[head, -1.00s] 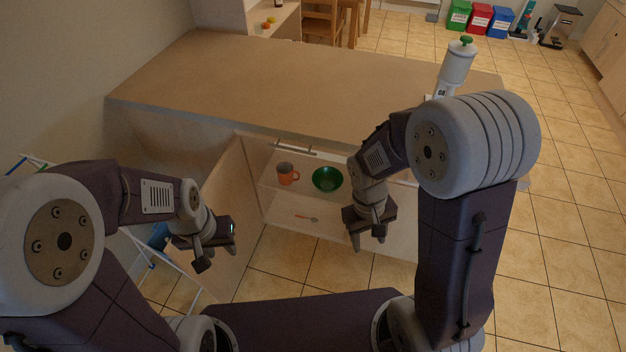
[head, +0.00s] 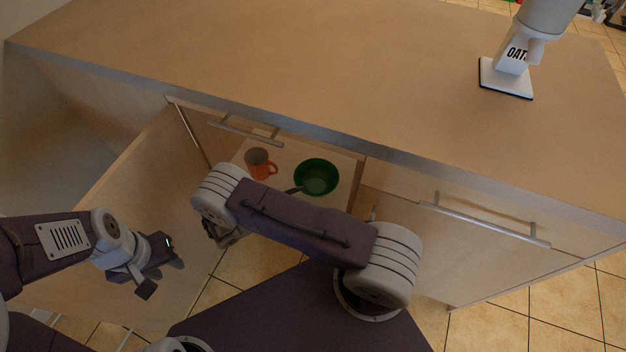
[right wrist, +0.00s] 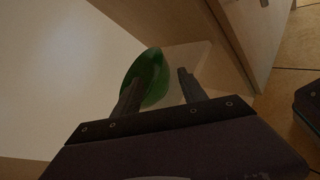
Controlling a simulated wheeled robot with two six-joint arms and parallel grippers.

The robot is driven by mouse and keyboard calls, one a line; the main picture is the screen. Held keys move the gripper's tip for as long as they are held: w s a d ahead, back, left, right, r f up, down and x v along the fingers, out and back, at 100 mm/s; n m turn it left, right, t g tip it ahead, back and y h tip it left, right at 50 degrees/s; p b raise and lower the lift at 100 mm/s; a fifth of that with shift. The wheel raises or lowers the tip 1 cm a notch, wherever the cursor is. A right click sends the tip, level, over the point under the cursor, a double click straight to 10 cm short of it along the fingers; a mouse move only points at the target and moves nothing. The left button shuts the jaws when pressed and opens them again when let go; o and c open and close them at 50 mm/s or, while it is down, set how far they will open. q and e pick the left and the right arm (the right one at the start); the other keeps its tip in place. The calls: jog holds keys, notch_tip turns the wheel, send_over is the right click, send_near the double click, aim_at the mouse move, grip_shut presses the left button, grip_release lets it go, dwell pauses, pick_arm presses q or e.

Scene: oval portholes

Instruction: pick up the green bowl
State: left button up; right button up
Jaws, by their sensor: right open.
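The green bowl (head: 317,176) sits on a pale shelf (head: 345,165) inside the open cabinet, right of an orange mug (head: 259,165). In the right wrist view the bowl (right wrist: 155,72) shows beyond and between my fingers, partly covered by the left one. My right gripper (right wrist: 160,91) is open and empty. In the head view my own arm hides most of it; one dark fingertip (head: 295,190) shows at the bowl's lower left edge. Whether it touches the bowl I cannot tell. My left gripper (head: 160,277) is open and empty, left of the cabinet opening.
An open cabinet door (head: 150,190) stands left of the shelf. A white dispenser marked OAT (head: 512,60) stands on the counter's right.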

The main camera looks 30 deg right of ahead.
aim_at(312, 196)
jog(key=x, duration=0.4)
jog(key=shift+d+f+b, duration=0.15)
jog(key=shift+d+b, duration=0.05)
jog(key=shift+b, duration=0.1)
jog(key=b+x, duration=0.1)
jog(key=x, duration=0.4)
jog(key=shift+s+d+f+b, duration=0.1)
jog(key=shift+b, duration=0.3)
grip_shut()
